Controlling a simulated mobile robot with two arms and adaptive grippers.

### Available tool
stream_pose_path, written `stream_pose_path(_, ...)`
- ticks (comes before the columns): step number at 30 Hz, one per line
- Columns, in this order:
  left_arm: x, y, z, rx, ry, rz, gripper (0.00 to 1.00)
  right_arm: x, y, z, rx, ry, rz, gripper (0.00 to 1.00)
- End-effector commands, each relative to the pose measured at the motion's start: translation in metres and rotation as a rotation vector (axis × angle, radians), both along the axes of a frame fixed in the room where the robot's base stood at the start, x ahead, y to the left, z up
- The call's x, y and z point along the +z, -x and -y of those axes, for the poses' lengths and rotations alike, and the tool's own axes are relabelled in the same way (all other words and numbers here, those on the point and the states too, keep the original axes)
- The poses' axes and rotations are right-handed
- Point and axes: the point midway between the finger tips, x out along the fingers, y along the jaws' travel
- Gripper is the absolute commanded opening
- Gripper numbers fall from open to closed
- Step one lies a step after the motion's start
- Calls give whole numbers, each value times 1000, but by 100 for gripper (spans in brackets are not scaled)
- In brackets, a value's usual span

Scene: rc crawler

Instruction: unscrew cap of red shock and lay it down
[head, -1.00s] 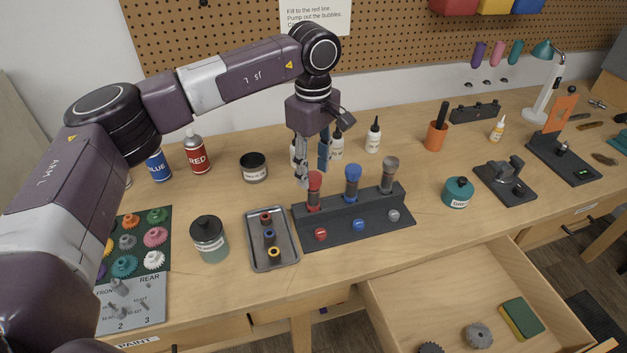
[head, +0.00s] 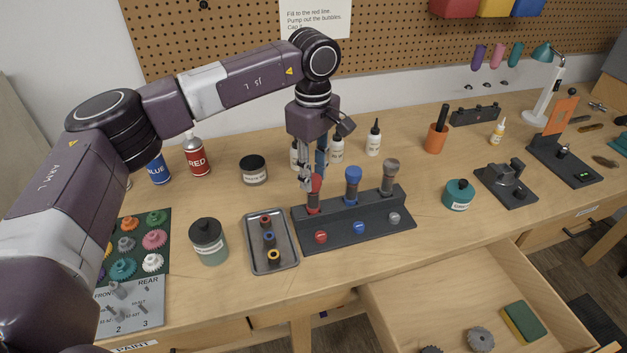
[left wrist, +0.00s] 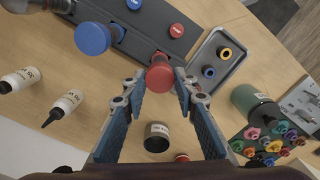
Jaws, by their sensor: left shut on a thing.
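The red shock (head: 313,203) stands upright in the left place of the dark shock stand (head: 375,229), its red cap (head: 315,182) on top. My left gripper (head: 311,184) comes down from above and is shut on the red cap. In the left wrist view the red cap (left wrist: 159,75) sits between the two fingertips (left wrist: 159,83). The blue shock (head: 353,182) and the grey shock (head: 389,176) stand to the right in the same stand. My right gripper is not in view.
A metal tray (head: 284,226) with several small ringed parts lies left of the stand. A greenish jar (head: 209,242) and a dark-lidded jar (head: 254,170) stand nearby. White bottles (head: 373,138) stand behind. Bare tabletop lies right of the stand, and a drawer (head: 430,302) is open below.

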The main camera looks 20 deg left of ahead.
Motion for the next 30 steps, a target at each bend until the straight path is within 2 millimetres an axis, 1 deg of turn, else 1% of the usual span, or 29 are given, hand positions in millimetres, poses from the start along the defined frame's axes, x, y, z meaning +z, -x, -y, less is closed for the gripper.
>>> stream_pose_path(30, 39, 0, 0, -1, 0, 0, 0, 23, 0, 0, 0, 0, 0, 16)
